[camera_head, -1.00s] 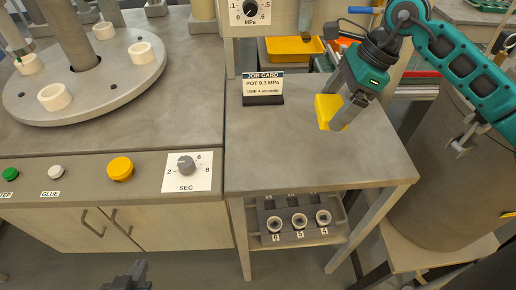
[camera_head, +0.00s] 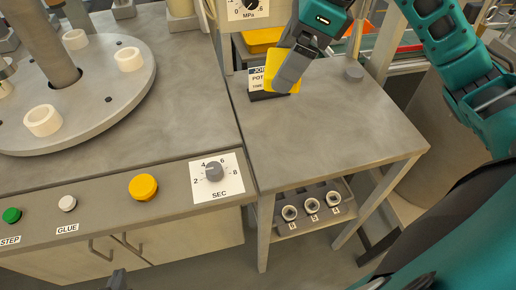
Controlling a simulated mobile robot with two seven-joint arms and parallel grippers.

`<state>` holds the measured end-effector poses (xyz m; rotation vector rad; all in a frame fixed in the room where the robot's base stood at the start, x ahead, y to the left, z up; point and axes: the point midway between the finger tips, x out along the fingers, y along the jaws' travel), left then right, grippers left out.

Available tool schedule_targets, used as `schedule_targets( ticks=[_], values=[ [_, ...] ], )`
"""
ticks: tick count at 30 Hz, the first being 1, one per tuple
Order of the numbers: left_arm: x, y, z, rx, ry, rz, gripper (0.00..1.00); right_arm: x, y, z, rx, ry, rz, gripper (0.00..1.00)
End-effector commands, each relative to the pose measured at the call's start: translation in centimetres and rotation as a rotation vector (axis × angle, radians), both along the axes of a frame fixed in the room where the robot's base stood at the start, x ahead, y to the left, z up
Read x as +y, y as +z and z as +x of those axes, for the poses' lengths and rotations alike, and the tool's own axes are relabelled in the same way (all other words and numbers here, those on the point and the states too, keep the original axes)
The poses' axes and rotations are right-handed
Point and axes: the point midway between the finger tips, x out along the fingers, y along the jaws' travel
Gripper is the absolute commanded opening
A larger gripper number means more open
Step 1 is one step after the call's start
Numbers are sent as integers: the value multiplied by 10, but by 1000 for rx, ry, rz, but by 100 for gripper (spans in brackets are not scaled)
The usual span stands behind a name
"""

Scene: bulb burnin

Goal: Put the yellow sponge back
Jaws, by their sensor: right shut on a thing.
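The yellow sponge (camera_head: 270,75) is in my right gripper (camera_head: 290,75) in the head view. The gripper is shut on it and holds it in front of the job card (camera_head: 255,84), at the back left of the small grey table (camera_head: 320,125). The sponge and gripper cover most of the card. I cannot tell whether the sponge touches the table or card. A dark tip at the bottom edge, apparently my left gripper (camera_head: 118,281), is mostly cut off; its jaws cannot be made out.
A yellow tray (camera_head: 262,38) lies behind the table. A small grey round piece (camera_head: 353,74) sits at the table's back right. The table's middle and front are clear. A rack of numbered sockets (camera_head: 311,206) is below. The bench with the SEC dial (camera_head: 214,172) adjoins at left.

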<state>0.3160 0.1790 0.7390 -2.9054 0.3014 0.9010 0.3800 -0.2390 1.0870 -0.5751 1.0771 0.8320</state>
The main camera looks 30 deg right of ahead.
Motion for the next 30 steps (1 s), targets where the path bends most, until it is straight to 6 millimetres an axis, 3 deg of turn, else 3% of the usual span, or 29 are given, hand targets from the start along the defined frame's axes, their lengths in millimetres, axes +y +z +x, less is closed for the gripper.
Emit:
schedule_targets(
  ticks=[4,8,24,30],
  values=[
    [0,0,-1,1,0,0,0,2,4,-3,-4,-18,-2,56],
    [0,-4,-1,2,-1,0,0,2,-10,-4,-1,-21,-3,56],
    [-2,-27,-3,7,-2,-3,0,2,-138,-5,1,-22,0,56],
    [-3,-29,-3,12,-2,-4,0,2,-157,-4,-5,-20,-2,56]
  ],
)
